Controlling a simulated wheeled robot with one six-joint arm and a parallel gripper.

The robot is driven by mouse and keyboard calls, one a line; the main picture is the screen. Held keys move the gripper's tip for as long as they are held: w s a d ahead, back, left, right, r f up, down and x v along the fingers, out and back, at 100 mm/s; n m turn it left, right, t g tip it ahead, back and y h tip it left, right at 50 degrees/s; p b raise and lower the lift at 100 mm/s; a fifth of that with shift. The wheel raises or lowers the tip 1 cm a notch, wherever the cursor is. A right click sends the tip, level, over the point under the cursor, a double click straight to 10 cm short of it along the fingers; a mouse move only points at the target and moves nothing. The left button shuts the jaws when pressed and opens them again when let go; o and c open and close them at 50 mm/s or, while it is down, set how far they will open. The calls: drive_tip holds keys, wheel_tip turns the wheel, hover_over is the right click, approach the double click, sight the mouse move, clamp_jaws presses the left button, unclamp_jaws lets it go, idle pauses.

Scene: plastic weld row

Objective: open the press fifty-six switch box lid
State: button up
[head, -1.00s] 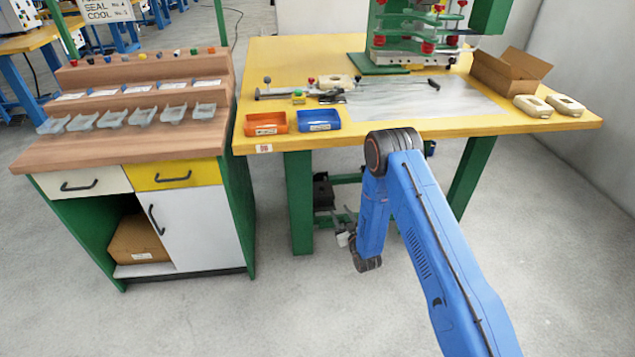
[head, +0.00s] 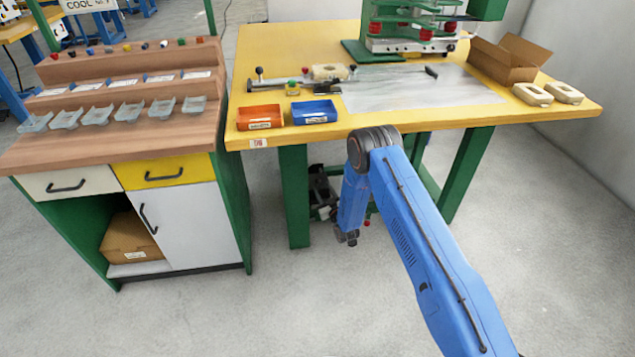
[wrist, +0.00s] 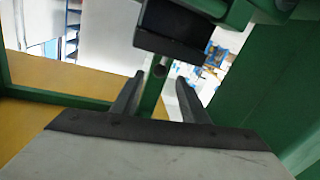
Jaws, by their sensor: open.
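A dark box (head: 321,190) sits under the yellow table, beside its green front leg; it looks like the switch box, but no label is readable. In the wrist view a black box (wrist: 172,30) shows at the top, beyond my fingertips, against green framing. A small round dark part (wrist: 159,71) shows just below it. I cannot make out the lid's edge or whether it is open. My gripper (wrist: 160,85) is open and empty, its two fingers apart and pointing toward the box. In the head view my gripper (head: 346,237) hangs low in front of the table, right of the box.
The yellow table (head: 390,122) stands above, with an orange bin (head: 260,118) and a blue bin (head: 314,113) near its front edge. Its green leg (head: 294,195) stands left of my gripper. A wooden-topped cabinet (head: 120,140) is further left. The floor in front is clear.

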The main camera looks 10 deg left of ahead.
sight(319, 182)
drive_tip(key=shift+x, duration=3.2)
drive_tip(key=shift+c, duration=0.3)
clamp_jaws()
